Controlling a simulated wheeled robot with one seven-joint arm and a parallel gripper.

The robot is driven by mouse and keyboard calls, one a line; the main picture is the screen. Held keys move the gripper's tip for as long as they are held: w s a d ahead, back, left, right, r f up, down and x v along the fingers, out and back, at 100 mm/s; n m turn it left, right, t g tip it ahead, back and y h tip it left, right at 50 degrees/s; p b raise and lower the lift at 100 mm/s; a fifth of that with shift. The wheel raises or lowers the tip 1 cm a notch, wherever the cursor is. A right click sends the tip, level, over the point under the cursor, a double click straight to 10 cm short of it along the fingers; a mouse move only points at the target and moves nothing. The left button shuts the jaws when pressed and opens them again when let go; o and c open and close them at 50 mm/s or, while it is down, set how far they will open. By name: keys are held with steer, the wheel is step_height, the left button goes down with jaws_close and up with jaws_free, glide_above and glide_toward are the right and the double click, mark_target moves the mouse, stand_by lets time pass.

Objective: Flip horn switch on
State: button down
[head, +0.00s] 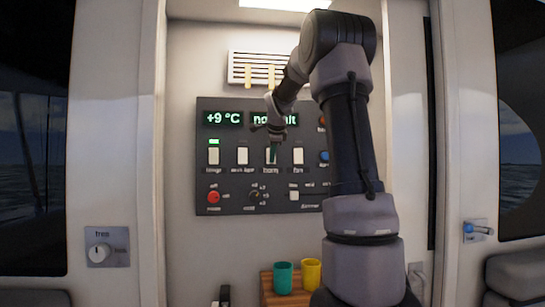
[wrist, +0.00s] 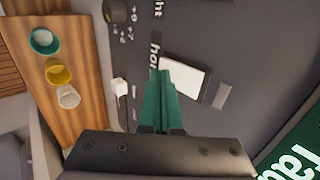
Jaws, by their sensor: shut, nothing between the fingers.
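The horn switch is a white rocker (wrist: 187,76) on the dark panel, beside its "horn" label, in the wrist view. In the head view the horn switch (head: 271,156) is partly covered by my gripper. My gripper (head: 273,153) is shut and empty, in front of the panel. In the wrist view its green fingers (wrist: 162,73) are together, their tips at the label-side edge of the rocker. I cannot tell whether they touch it. A small grey indicator bar (wrist: 222,95) beside the rocker looks unlit.
The panel (head: 228,180) also bears bilge (head: 213,156) and fan (head: 298,156) rockers, a red knob (head: 213,197) and a small white control (wrist: 120,90). The bilge indicator (head: 213,141) glows green. Teal (head: 283,277) and yellow (head: 311,273) cups stand on a wooden surface below.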

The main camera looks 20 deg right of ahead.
steer(key=shift+w, duration=0.15)
steer(key=shift+w+d+f, duration=0.1)
steer(key=shift+f, duration=0.05)
